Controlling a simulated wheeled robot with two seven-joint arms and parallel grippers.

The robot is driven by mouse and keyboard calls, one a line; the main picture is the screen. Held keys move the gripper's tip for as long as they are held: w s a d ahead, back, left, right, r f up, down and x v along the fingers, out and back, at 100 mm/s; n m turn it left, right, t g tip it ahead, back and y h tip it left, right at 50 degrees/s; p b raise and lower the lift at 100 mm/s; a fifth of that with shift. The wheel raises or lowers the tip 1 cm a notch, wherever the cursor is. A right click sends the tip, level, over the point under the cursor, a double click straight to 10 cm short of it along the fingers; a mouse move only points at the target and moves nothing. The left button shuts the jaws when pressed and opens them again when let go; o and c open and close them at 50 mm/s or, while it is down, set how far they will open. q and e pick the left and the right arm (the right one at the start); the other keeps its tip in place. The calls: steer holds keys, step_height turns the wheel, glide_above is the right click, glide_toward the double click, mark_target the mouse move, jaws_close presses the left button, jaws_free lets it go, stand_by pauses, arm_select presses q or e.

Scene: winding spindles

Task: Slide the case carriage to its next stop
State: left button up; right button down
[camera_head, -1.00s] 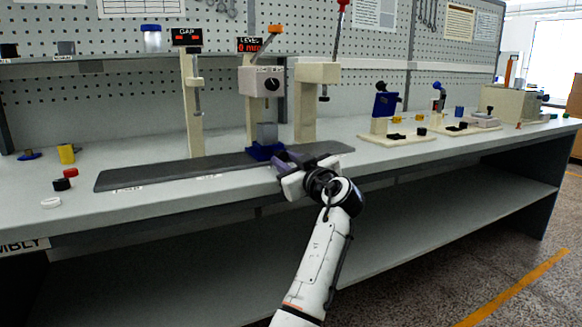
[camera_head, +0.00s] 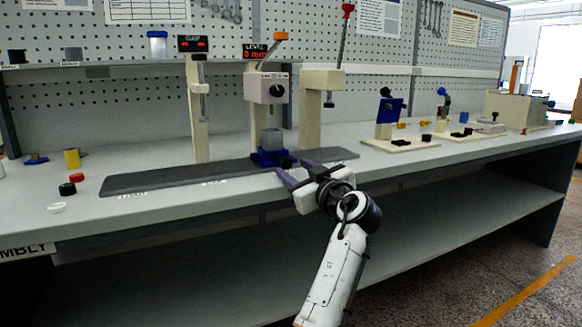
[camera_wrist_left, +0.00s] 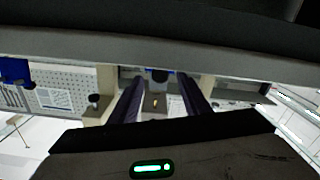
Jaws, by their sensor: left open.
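The case carriage is a blue sled (camera_head: 266,158) carrying a grey case (camera_head: 271,139). It sits on the long dark rail (camera_head: 150,180), under the grey box of the middle station (camera_head: 266,89). A small black knob (camera_head: 287,162) sticks out of its front. My left gripper (camera_head: 296,172) is open, just in front of the carriage, with its fingers pointing at the knob. In the left wrist view, a dark knob with blue beside it (camera_wrist_left: 159,75) shows between the parted fingers (camera_wrist_left: 160,98), seemingly untouched. My right gripper is out of view.
Cream posts stand behind the rail at left (camera_head: 198,110) and right (camera_head: 311,112). Red and black caps (camera_head: 70,184), a white ring (camera_head: 56,207) and a yellow cylinder (camera_head: 72,158) lie on the bench at left. Blue-topped fixtures (camera_head: 391,120) stand at right. The rail left of the carriage is clear.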

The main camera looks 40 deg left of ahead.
arm_select(q)
steer(key=v, duration=0.7)
stand_by(0.3)
